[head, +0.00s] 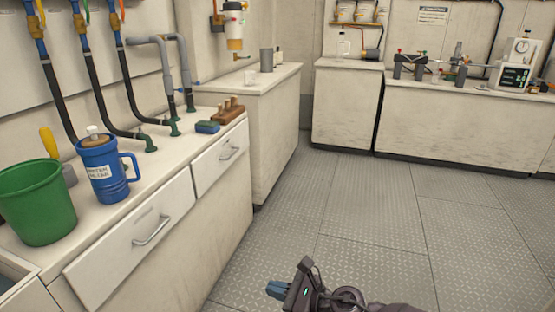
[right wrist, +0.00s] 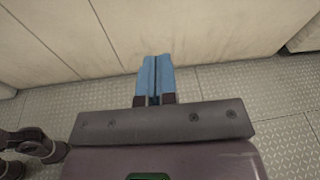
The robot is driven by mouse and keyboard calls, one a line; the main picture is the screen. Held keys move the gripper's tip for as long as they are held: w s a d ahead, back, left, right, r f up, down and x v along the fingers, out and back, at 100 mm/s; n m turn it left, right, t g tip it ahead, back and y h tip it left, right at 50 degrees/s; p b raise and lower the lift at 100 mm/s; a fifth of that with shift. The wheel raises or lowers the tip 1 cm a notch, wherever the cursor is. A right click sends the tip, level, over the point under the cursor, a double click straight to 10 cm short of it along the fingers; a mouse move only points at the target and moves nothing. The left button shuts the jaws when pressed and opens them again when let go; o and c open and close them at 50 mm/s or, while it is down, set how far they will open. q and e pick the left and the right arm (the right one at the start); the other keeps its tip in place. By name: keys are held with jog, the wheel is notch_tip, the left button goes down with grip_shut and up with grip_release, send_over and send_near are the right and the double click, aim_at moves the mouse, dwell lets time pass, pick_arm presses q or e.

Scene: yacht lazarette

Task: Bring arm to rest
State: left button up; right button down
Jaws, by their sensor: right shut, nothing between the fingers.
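My right gripper (head: 276,289) is at the bottom middle of the head view, low over the metal floor and to the right of the left counter. Its blue fingers also show in the right wrist view (right wrist: 155,76), pressed together with nothing between them. They point toward a pale cabinet face (right wrist: 130,35) beyond. My left gripper is not in the head view.
The left counter (head: 170,165) holds a green bucket (head: 38,203), a blue jug (head: 100,170), a blue sponge (head: 207,127) and a brown block (head: 217,113). Its two drawers look closed. More counters line the back. The tread-plate floor (head: 370,220) is clear.

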jog(key=s+d+f+m+t+h, duration=0.3)
jog(key=s+d+m+h, duration=0.2)
jog(key=s+d+m, duration=1)
jog(key=s+d+f+m+t+h, duration=0.25)
jog(key=s+d+m+h, duration=0.25)
jog(key=s+d+m, duration=1)
jog(key=s+r+m+g+h, duration=0.2)
jog(key=s+r+m+g, duration=0.1)
jog(key=s+m, duration=0.75)
jog(key=shift+w+a+m+t+h, duration=0.75)
jog(key=shift+w+a+m, duration=0.8)
jog(key=shift+m, duration=1.9)
pick_arm(q)
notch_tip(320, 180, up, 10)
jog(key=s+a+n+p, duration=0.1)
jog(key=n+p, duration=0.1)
jog(key=p, duration=1.4)
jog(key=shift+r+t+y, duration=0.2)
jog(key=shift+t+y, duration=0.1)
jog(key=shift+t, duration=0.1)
pick_arm(e)
notch_tip(320, 180, up, 10)
jog(key=s+m, duration=0.1)
jog(key=m, duration=0.1)
jog(key=shift+s+d+t+h, duration=0.3)
jog(key=shift+d+h, duration=0.05)
jog(key=shift+h, duration=0.1)
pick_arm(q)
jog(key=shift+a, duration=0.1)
